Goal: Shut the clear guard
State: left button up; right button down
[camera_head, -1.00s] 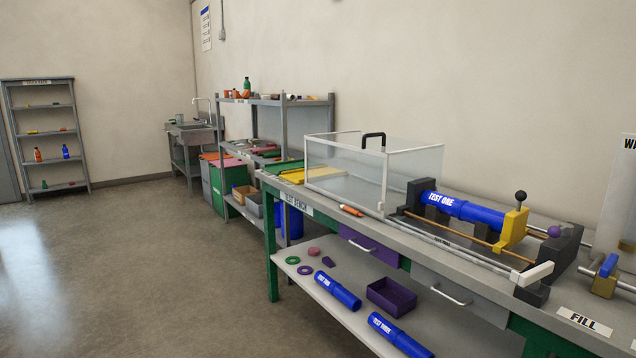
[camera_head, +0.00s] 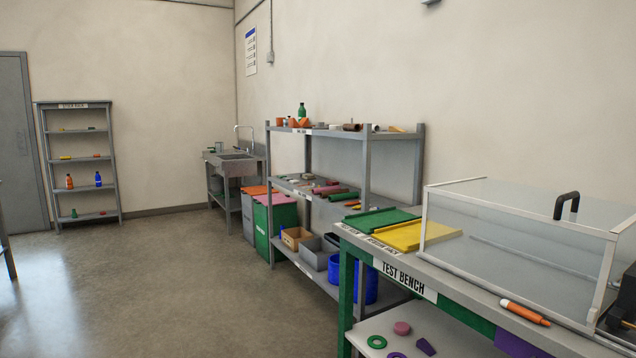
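The clear guard (camera_head: 525,232) is a transparent box with a pale frame and a black handle (camera_head: 567,204) on top. It stands on the test bench (camera_head: 440,285) at the right of the head view, and its right end is cut off by the picture edge. Part of a dark fixture (camera_head: 626,300) shows at the far right edge, beside the guard's end frame. The blue pipe is out of the picture now. Neither of my grippers is in view.
An orange marker (camera_head: 525,312) lies along the bench's front edge. Green (camera_head: 380,218) and yellow (camera_head: 415,236) sheets lie left of the guard. A grey shelf unit (camera_head: 395,134), bins and a sink (camera_head: 235,165) stand beyond. The floor (camera_head: 190,270) at left is clear.

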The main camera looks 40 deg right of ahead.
aim_at(611, 236)
jog(key=z, duration=0.1)
jog(key=i, duration=2.1)
jog(key=z, duration=1.8)
jog(key=i, duration=0.95)
jog(key=z, duration=0.85)
